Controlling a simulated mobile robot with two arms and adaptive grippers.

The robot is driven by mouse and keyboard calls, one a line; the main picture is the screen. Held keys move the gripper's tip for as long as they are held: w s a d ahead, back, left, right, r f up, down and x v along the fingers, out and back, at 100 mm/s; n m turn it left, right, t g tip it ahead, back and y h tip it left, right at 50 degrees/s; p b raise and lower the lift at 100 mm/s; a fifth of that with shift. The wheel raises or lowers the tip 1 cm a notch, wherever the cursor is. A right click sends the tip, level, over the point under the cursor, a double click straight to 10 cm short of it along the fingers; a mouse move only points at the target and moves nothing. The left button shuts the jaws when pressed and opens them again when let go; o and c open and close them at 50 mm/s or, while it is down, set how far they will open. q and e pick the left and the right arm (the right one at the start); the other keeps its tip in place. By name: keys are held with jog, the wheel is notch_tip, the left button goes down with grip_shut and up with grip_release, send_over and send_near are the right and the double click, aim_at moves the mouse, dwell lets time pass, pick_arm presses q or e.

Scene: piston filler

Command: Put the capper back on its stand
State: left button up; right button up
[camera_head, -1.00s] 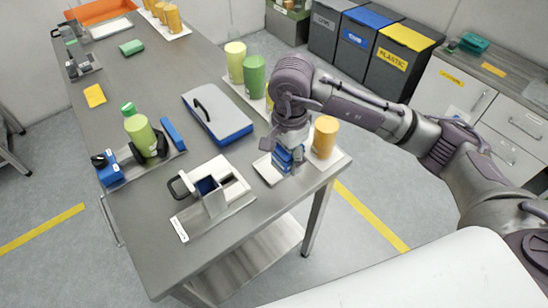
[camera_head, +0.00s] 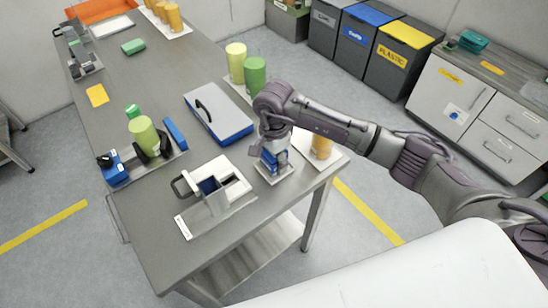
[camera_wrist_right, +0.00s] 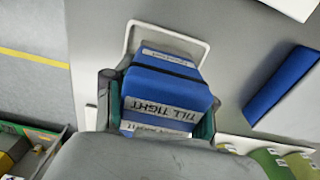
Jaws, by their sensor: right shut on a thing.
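The capper (camera_head: 270,162) is a blue block with white label strips; in the right wrist view its top (camera_wrist_right: 165,95) reads "TILL TIGHT". My right gripper (camera_head: 273,157) is shut on it, one finger on each side (camera_wrist_right: 158,105). The capper is upright, over a small white-rimmed tray that looks like its stand (camera_head: 289,172). The stand's rim also shows behind the capper in the right wrist view (camera_wrist_right: 165,26). The capper hides most of the stand, and I cannot tell whether the two touch. My left gripper is out of view.
A white fixture (camera_head: 228,184) with a square opening stands left of the capper. An orange cup (camera_head: 322,147) is close on the right, partly behind my arm. A blue-edged grey case (camera_head: 218,115) and green cups (camera_head: 255,75) are behind. The table's front edge is near.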

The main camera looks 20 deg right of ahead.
jog(key=shift+f, duration=0.15)
jog(key=o, duration=1.4)
jog(key=shift+r, duration=0.35)
notch_tip(320, 180, up, 10)
jog(key=b, duration=0.3)
jog(key=shift+r, duration=0.9)
jog(key=shift+f, duration=0.1)
